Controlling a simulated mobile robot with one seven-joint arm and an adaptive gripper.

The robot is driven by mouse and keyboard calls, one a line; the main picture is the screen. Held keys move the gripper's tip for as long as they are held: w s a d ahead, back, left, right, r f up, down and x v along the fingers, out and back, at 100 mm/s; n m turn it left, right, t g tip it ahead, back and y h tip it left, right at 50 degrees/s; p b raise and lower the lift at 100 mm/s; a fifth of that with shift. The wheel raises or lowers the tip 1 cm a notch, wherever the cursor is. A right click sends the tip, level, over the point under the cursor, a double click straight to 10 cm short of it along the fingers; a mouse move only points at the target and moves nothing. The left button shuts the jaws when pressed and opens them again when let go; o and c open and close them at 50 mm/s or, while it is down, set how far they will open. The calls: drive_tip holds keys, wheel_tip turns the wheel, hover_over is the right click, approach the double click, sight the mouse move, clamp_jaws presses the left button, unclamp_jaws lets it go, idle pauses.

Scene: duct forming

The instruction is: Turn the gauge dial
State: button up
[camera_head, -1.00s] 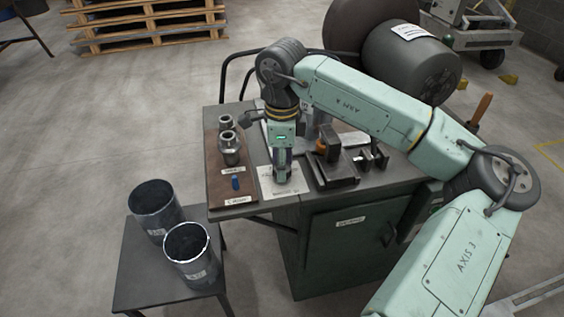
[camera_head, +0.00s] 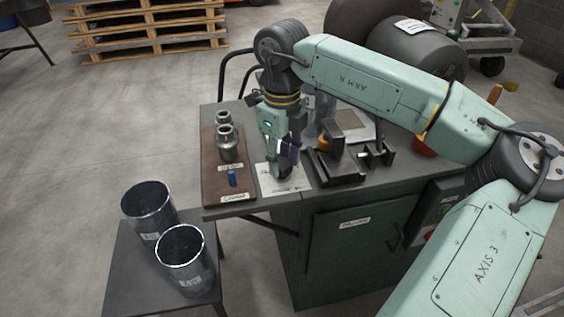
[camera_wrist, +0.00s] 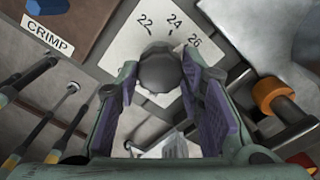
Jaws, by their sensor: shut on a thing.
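The gauge dial is a dark round knob (camera_wrist: 160,68) on a white plate (camera_wrist: 120,48) marked 22, 24 and 26 in the wrist view. My gripper (camera_wrist: 163,82) is shut on the knob, with a purple-padded finger on either side. The knob's pointer is not clear to see.
Left of the plate is a brown board (camera_head: 211,168) with metal fittings (camera_head: 230,145) and a blue piece (camera_head: 232,178). A dark clamp-like fixture (camera_head: 338,168) stands close on the right. Two dark ducts (camera_head: 183,262) stand on a low table at the front left.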

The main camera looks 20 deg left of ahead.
sight(282, 163)
drive_tip(key=shift+m, duration=0.5)
drive_tip(key=o, duration=1.2)
wheel_tip(282, 163, up, 12)
idle(0.4)
